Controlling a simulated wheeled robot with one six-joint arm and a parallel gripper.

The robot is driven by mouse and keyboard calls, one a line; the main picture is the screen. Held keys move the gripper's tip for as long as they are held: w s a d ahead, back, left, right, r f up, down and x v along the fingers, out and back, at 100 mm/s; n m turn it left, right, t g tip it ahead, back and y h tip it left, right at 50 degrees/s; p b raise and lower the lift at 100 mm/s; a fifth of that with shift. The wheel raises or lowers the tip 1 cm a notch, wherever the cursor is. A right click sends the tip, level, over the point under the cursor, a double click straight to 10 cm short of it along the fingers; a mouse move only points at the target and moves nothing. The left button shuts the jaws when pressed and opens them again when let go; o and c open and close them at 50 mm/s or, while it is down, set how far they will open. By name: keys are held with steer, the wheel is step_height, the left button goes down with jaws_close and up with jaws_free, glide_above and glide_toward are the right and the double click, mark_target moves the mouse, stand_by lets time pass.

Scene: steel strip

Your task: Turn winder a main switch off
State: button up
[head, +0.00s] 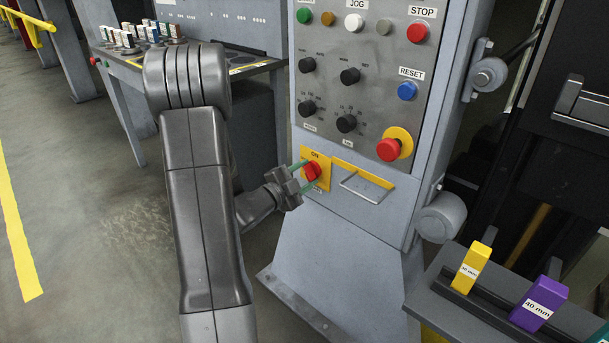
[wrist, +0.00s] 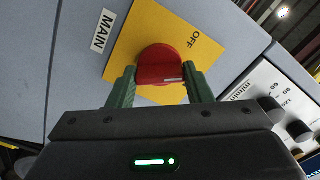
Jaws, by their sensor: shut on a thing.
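The main switch is a red rotary knob (head: 312,172) on a yellow plate (head: 322,159) low on the grey control cabinet. In the head view, "ON" shows at the plate's top. In the wrist view, the red knob (wrist: 160,66) sits on the yellow plate (wrist: 135,38), with "OFF" at its upper right and a "MAIN" label (wrist: 103,30) beside the plate. A short pale mark shows on the knob. My gripper (head: 307,174) reaches in from the left, its green fingers shut on the knob's two sides. The wrist view also shows the fingers (wrist: 159,78) there.
Above are a red button on a yellow collar (head: 388,149), black selector knobs (head: 350,76), a blue RESET button (head: 407,91) and a red STOP button (head: 417,33). A metal handle (head: 366,188) juts out just right of the switch. Yellow and purple blocks (head: 539,304) stand at lower right.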

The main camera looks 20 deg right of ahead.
steer(key=n+p, duration=0.1)
steer(key=n, duration=0.4)
steer(key=shift+n+p, duration=0.3)
steer(key=shift+p, duration=0.1)
steer(key=n+p, duration=0.2)
steer(key=n, duration=0.3)
stand_by(0.3)
steer(key=o, duration=1)
steer(key=shift+a, duration=0.15)
steer(key=v, duration=1.3)
steer(key=shift+s+a+p, duration=0.15)
steer(key=shift+a+p, duration=0.1)
steer(key=shift+p, duration=0.1)
steer(key=shift+d, duration=0.1)
